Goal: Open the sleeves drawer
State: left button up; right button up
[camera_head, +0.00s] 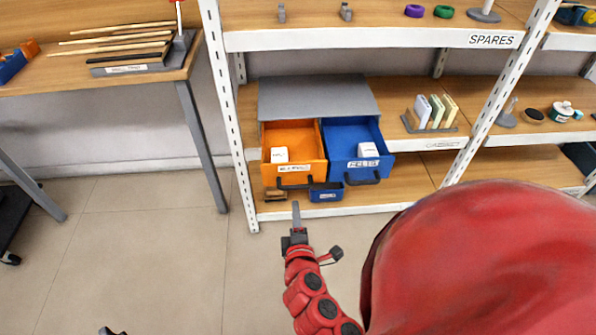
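A grey-topped cabinet (315,97) stands on the lower shelf with two drawers side by side, both pulled out. The orange drawer (308,142) on the left and the blue drawer (347,130) on the right each hold a small white box. Each has a dark handle and a white front label too small to read, so I cannot tell which is the sleeves drawer. My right gripper (296,216) is below and in front of the orange drawer, apparently clear of its handle; its opening is unclear. A dark tip (110,331) at the bottom edge looks like my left gripper, mostly cut off.
The workbench (100,72) is at left; the floor between is clear.

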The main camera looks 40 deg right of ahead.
jog(key=p+v, duration=0.3)
jog(key=v, duration=0.3)
jog(key=shift+s, duration=0.25)
jog(key=shift+a+r, duration=0.1)
dwell(0.4)
